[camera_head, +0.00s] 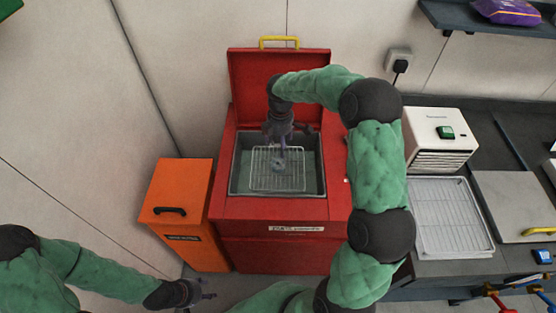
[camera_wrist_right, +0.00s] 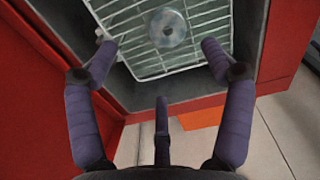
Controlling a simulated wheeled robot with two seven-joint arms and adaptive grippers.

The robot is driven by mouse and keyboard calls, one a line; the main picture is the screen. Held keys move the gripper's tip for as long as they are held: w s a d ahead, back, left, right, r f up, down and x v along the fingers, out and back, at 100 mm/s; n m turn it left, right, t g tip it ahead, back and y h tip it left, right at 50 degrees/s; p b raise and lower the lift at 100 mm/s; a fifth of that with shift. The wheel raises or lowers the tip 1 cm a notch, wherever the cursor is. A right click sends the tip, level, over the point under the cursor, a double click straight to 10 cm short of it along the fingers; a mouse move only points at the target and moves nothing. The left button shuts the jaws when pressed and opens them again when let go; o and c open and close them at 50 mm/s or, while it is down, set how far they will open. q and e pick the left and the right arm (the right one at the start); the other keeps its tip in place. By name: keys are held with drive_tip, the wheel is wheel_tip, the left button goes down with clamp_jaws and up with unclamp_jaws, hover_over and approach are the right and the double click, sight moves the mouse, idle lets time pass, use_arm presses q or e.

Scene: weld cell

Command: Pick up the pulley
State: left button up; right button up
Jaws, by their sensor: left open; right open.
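The pulley (camera_head: 278,164) is a small, round, greyish disc with a hub, lying on the wire basket (camera_head: 298,180) inside the red parts washer. In the right wrist view the pulley (camera_wrist_right: 167,28) lies flat on the wire mesh, near the top of the picture. My right gripper (camera_head: 280,143) reaches down over the washer, above the pulley. Its fingers (camera_wrist_right: 156,50) are spread and empty, with the pulley apart from them, beyond the fingertips. My left gripper (camera_head: 204,292) is open and empty, low at the left, in front of the orange cabinet.
The red washer (camera_head: 216,190) has its lid (camera_head: 250,88) raised behind my right wrist. An orange cabinet (camera_head: 180,230) stands to its left. On the right counter are a white machine (camera_head: 425,130) and a wire tray (camera_head: 450,215). The basket's rim and basin walls surround the pulley.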

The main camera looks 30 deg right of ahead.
drive_tip(key=b, duration=0.1)
hover_over(278, 163)
drive_tip(key=d, duration=0.1)
wheel_tip(278, 163, down, 5)
drive_tip(key=shift+w+r, duration=0.15)
drive_tip(key=shift+r, duration=0.05)
drive_tip(key=f, duration=0.2)
drive_tip(key=a+f+b, duration=0.1)
drive_tip(key=f, duration=0.2)
drive_tip(key=shift+a, duration=0.1)
drive_tip(key=shift+f, duration=0.2)
drive_tip(key=c, duration=1.6)
drive_tip(key=shift+r, duration=0.1)
clamp_jaws()
drive_tip(key=shift+r, duration=0.1)
